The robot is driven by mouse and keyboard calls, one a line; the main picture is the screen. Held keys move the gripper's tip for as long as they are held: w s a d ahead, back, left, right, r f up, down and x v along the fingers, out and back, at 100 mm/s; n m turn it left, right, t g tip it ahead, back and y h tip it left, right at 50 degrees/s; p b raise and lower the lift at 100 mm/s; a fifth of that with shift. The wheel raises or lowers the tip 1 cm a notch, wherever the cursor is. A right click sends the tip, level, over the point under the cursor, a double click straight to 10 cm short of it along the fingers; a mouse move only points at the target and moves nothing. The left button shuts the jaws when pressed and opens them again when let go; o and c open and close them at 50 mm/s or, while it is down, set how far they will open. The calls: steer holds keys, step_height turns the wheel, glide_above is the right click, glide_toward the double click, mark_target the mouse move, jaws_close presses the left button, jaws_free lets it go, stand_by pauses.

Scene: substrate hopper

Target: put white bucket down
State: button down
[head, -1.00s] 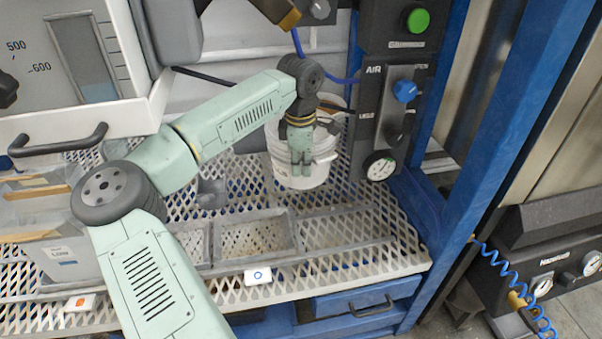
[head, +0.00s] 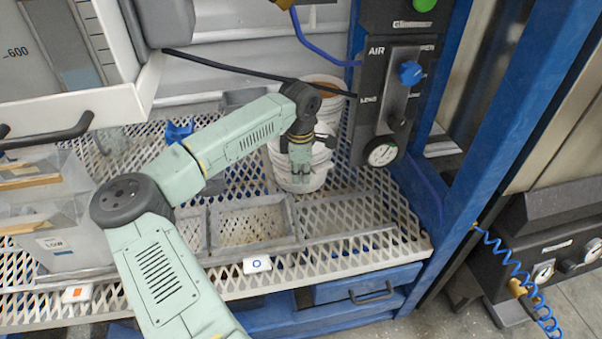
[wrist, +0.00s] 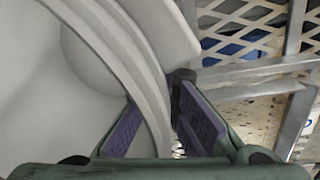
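My gripper (head: 300,178) points down at the bucket's near side. In the wrist view the curved bucket rim (wrist: 150,75) runs between the two purple-padded fingers of my gripper (wrist: 165,105), which are closed around the wall. The bucket's inside fills the left of that view.
Another pale bucket (head: 325,88) shows behind, partly hidden. The AIR panel (head: 392,105) with gauge and blue knob stands close on the right, beside a blue post (head: 500,130). A framed mesh compartment (head: 250,225) is in front. A clear bin (head: 55,235) stands left.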

steer(key=c, duration=1.8)
jaws_free()
step_height(320, 180, up, 8)
steer(key=shift+s+f, duration=0.15)
steer(key=shift+s, duration=0.2)
steer(key=shift+a, duration=0.1)
